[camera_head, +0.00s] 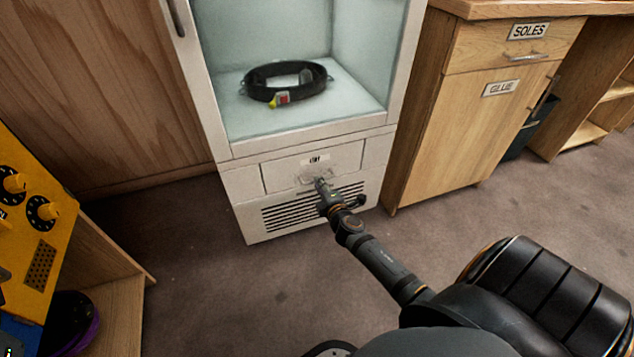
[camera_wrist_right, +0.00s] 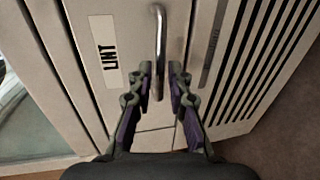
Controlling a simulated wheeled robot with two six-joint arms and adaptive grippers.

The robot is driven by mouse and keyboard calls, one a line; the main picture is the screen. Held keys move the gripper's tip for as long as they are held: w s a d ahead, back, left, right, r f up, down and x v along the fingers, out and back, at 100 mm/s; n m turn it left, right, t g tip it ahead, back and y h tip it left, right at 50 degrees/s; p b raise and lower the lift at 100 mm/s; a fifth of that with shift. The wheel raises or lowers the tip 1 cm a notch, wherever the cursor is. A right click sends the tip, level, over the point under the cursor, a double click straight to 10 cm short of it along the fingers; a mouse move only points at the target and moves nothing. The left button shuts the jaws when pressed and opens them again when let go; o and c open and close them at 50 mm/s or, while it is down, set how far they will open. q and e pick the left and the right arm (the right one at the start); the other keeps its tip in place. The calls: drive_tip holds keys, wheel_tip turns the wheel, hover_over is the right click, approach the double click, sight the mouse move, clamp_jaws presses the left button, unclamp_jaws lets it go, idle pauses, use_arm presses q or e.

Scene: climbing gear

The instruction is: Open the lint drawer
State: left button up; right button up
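The lint drawer (camera_head: 285,172) is a pale front panel low on the white cabinet, under the glass-walled compartment. It looks flush with the cabinet. Its label (camera_wrist_right: 104,52) reads LINT in the right wrist view. A metal bar handle (camera_wrist_right: 158,32) is on the panel, and it also shows small in the head view. My right gripper (camera_head: 321,186) is at this handle. In the right wrist view its fingers (camera_wrist_right: 160,84) stand open, one on each side of the handle's near end, with gaps visible. My left gripper is not in view.
A vent grille (camera_head: 290,214) lies below the drawer. A black belt (camera_head: 287,82) lies in the compartment above. A wooden cabinet (camera_head: 480,120) labelled SOLES and GLUE stands to the right. A yellow panel (camera_head: 48,215) is at left. Floor in front is clear.

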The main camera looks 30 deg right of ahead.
drive_tip(key=shift+x, duration=1.45)
clamp_jaws()
